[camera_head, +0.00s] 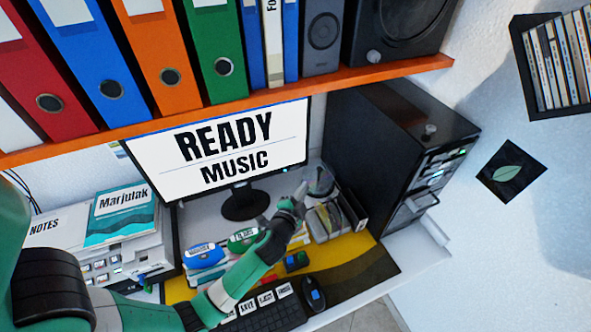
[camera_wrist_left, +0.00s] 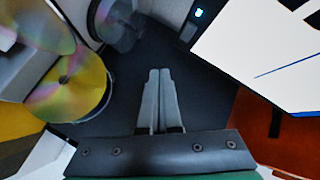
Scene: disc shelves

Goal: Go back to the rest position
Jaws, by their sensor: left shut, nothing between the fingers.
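My left gripper (camera_head: 301,190) is at the end of my green and black arm, which reaches in from the lower left across the desk. It is in front of the black computer tower and to the right of the monitor's foot, near a clear round disc holder (camera_head: 320,182). In the left wrist view its two grey fingers (camera_wrist_left: 160,72) are pressed together with nothing between them. A shiny gold disc (camera_wrist_left: 82,88) lies to the left of the fingers there, apart from them. My right gripper is not in view.
The monitor (camera_head: 222,150) reads "READY MUSIC". An orange shelf (camera_head: 400,68) with binders and speakers hangs above. The black tower (camera_head: 385,150) stands at right. Disc cases (camera_head: 335,215), a keyboard (camera_head: 272,312) and a mouse (camera_head: 314,295) are on the desk. Boxes labelled NOTES (camera_head: 50,232) stand at left.

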